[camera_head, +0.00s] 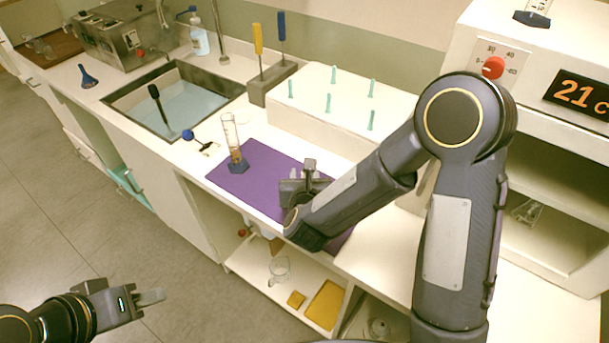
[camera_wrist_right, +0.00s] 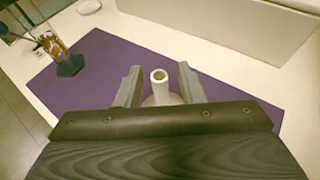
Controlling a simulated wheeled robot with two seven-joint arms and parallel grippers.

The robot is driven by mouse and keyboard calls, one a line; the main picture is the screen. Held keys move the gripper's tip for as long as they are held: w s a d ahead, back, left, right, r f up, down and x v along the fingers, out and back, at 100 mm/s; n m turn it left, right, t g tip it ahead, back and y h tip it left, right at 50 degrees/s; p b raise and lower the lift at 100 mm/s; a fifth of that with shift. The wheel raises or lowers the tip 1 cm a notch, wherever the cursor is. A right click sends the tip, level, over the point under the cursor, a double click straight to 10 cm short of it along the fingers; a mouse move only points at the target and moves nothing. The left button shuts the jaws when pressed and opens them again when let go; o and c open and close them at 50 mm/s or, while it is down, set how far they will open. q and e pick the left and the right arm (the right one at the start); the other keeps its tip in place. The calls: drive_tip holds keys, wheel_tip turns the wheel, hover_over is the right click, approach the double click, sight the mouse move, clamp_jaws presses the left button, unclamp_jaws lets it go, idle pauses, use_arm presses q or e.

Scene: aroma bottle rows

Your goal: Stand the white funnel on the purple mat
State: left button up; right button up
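The purple mat (camera_head: 262,165) lies on the counter near its front edge; it also fills much of the right wrist view (camera_wrist_right: 105,65). The white funnel (camera_wrist_right: 160,78) shows in the right wrist view with its narrow stem up, over the mat. My right gripper (camera_wrist_right: 160,75) has one finger on each side of the stem, with gaps between; the fingers partly hide the cone, and its contact with the mat is hidden. In the head view my right gripper (camera_head: 311,166) is over the mat and the funnel cannot be made out. My left gripper (camera_head: 152,297) is away from the counter, apparently empty.
A glass cylinder with a blue base (camera_head: 237,160) stands on the mat's left part. A white box with green pegs (camera_head: 310,118) is behind the mat. A sink (camera_head: 180,105) lies to the left. A heater cabinet (camera_head: 560,120) stands at the right.

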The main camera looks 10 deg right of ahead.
drive_tip(key=shift+r+p, duration=0.25)
drive_tip(key=shift+p, duration=0.1)
drive_tip(key=shift+s+a+b, duration=0.15)
drive_tip(key=shift+s+b, duration=0.15)
drive_tip(key=shift+s, duration=0.1)
drive_tip(key=b+v, duration=0.2)
drive_tip(key=v, duration=0.9)
wheel_tip(320, 180, up, 6)
drive_tip(key=d+n+g+y, duration=0.1)
drive_tip(key=n+y, duration=0.6)
drive_tip(key=n, duration=1)
drive_tip(key=s+d+f+n+g, duration=0.2)
drive_tip(key=s+d+n, duration=0.3)
drive_tip(key=s+n, duration=0.3)
drive_tip(key=s+d+f+n+g+h, duration=0.1)
drive_tip(key=s+d+n+g, duration=0.3)
drive_tip(key=n, duration=0.7)
drive_tip(key=s+d+f, duration=0.1)
drive_tip(key=s+d, duration=0.1)
drive_tip(key=s, duration=0.2)
drive_tip(key=shift+s+g, duration=0.3)
drive_tip(key=shift+g, duration=0.1)
